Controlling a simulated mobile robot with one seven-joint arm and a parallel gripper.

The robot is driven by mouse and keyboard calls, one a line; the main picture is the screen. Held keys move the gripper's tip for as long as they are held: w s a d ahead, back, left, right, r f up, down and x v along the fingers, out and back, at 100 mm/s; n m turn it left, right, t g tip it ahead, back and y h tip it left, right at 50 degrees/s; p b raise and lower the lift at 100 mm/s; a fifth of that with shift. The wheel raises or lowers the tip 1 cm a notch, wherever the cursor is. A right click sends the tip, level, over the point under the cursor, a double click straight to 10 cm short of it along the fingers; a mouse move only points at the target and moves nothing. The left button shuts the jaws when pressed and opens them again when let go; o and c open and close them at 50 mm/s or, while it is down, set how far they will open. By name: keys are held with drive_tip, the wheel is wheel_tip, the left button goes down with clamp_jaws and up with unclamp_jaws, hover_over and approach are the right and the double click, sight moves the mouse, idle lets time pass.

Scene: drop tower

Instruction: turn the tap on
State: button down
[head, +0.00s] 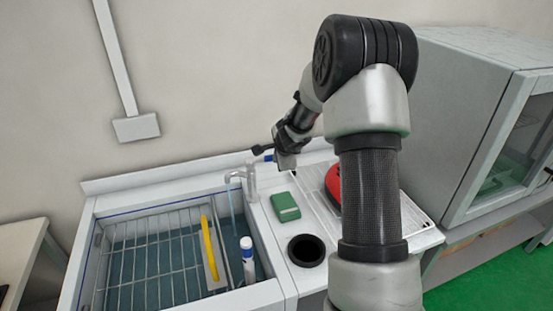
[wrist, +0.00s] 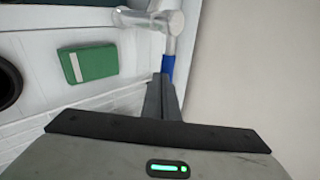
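The tap (head: 251,182) is a silver-white fixture at the back right edge of the sink, with its spout over the basin. A thin pale-blue streak that looks like water runs down from the spout. The tap's blue lever end (head: 268,158) points right, toward my gripper (head: 276,153). In the wrist view the tap (wrist: 155,18) is at the top and its blue lever end (wrist: 168,66) sits right at my fingertips (wrist: 165,80). The dark fingers look close together. I cannot tell whether they touch the lever, and nothing shows clearly held between them.
The sink (head: 93,245) holds a wire rack, a yellow-handled brush (head: 207,250) and a white bottle (head: 247,262). A green sponge (head: 285,207), a black round cup (head: 306,251) and a red object (head: 333,184) are on the counter. A glass-fronted cabinet (head: 450,110) stands right.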

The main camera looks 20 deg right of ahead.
drive_tip(key=shift+w+d+n+y, duration=0.25)
drive_tip(key=shift+w+n+y, duration=0.25)
drive_tip(key=shift+n, duration=0.2)
drive_tip(key=shift+s, duration=0.1)
